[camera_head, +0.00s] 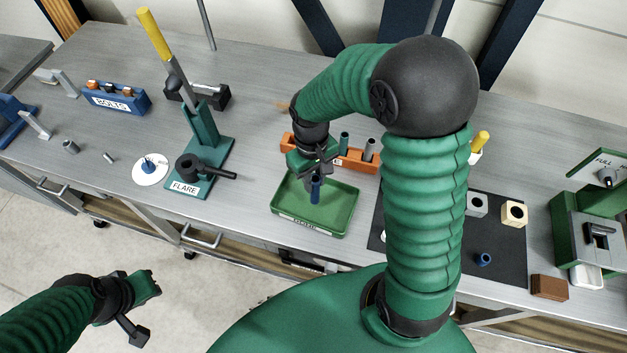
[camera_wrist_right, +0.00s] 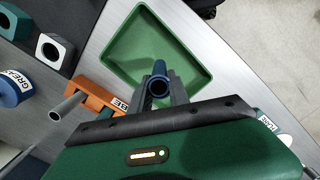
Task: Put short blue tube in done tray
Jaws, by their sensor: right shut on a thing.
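The short blue tube (camera_head: 316,190) is upright in my right gripper (camera_head: 317,175), over the green done tray (camera_head: 340,224). In the right wrist view the jaws (camera_wrist_right: 160,96) are shut on the blue tube (camera_wrist_right: 159,86), whose open end faces the camera. Behind it is the green tray (camera_wrist_right: 190,40), whose floor looks empty where it shows. I cannot tell how high the tube's lower end is above the tray floor. My left gripper (camera_head: 140,305) is off the front of the bench, over the floor, away from the tray; its jaw state is unclear.
An orange rack (camera_head: 360,160) holding tubes stands just behind the tray. A dark mat (camera_head: 505,240) at right carries blocks and another blue piece (camera_head: 484,259). The green flare tool (camera_head: 205,150), a blue bolts bin (camera_head: 115,99) and a white disc (camera_head: 150,170) stand left.

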